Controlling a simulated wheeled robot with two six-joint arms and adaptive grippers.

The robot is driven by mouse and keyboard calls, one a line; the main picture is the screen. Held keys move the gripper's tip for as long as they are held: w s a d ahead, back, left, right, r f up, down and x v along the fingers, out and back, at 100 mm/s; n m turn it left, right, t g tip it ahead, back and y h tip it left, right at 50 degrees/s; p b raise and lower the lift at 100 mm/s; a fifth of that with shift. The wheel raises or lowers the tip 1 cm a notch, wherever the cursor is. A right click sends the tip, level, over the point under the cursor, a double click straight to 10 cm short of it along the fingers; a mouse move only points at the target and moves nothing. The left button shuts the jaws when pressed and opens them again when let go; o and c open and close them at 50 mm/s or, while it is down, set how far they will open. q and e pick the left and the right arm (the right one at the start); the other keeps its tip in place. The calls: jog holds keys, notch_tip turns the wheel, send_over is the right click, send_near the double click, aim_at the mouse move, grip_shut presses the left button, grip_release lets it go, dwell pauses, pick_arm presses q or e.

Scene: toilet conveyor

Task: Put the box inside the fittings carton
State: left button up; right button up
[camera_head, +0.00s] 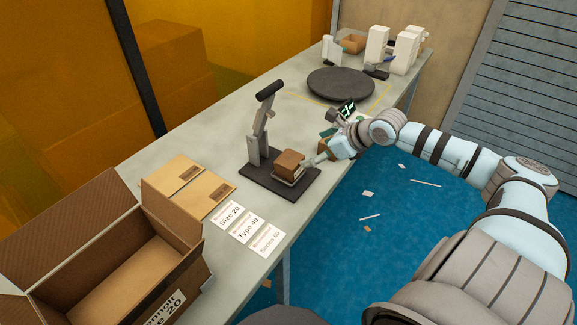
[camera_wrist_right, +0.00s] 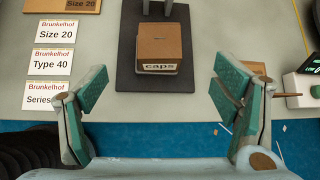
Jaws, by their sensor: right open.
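A small brown box (camera_head: 289,164) sits on the black base of a press-like stand (camera_head: 262,135) on the table. In the right wrist view the box (camera_wrist_right: 161,43) shows a label reading "caps". A large open carton (camera_head: 128,297) stands at the near left with flaps spread; its inside looks empty, and its partly cut-off label ends in "20". I cannot confirm that it is the fittings carton. My right gripper (camera_head: 317,156) is just right of the box, fingers toward it. In its wrist view the fingers (camera_wrist_right: 165,84) are wide apart with nothing between them. My left gripper is out of view.
A dark round turntable (camera_head: 341,83) and white items (camera_head: 377,46) are farther back. A device with a green display (camera_wrist_right: 308,75) is right of the stand.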

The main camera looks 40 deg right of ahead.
aim_at(293, 160)
jog(key=b+x, duration=0.1)
jog(key=x, duration=0.6)
jog(key=b+x, duration=0.1)
jog(key=x, duration=0.6)
jog(key=shift+s+f, duration=0.2)
jog(key=shift+f, duration=0.1)
jog(key=shift+w+d+f, duration=0.1)
jog(key=shift+w+f, duration=0.05)
jog(key=shift+w, duration=0.05)
jog(key=c, duration=1.4)
